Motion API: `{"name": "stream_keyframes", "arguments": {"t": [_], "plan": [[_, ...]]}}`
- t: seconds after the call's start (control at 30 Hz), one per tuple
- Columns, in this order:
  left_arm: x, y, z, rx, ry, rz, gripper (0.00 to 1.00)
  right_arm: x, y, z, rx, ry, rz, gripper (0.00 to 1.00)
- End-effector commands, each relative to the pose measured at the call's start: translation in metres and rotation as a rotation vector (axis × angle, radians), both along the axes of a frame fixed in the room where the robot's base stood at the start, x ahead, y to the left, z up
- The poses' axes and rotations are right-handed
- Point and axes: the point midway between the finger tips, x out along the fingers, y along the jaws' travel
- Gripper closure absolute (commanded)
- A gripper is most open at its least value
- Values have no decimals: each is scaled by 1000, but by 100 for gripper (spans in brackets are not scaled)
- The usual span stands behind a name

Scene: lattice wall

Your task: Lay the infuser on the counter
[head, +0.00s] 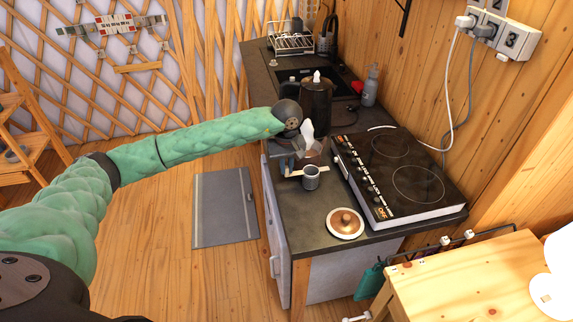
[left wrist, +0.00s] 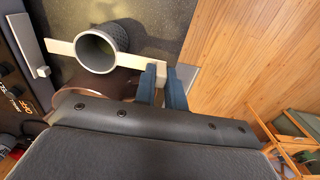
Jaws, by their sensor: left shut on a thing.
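The infuser (head: 311,178) is a small grey mesh cup with a flat pale bar across its rim. My left gripper (head: 289,168) is shut on one end of that bar. In the left wrist view the infuser (left wrist: 97,50) shows its open mouth, and the blue-grey fingers of my left gripper (left wrist: 165,84) close on the bar's end. The cup is over the dark counter (head: 290,207); I cannot tell if it touches it. My right gripper is not in view.
A copper-topped lid (head: 345,223) lies on the counter's near part. A hob (head: 398,178) is to the right. A dark canister (head: 316,102) and the sink stand behind. A brown vessel (left wrist: 88,88) is close by my left gripper. Some counter left of the lid is bare.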

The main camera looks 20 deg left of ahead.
Motion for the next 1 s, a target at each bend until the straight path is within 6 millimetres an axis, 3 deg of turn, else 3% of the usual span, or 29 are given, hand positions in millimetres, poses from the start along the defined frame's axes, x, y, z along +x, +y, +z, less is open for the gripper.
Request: {"name": "stream_keyframes", "arguments": {"t": [0.43, 0.47, 0.57, 1.0], "plan": [[0, 0, -2, 1, -1, 0, 100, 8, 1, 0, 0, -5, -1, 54], [0, 0, -2, 1, -1, 0, 84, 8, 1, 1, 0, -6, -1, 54], [0, 0, -2, 0, 0, 0, 66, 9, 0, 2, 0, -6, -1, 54], [0, 0, 2, 0, 0, 0, 66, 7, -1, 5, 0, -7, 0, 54]]}}
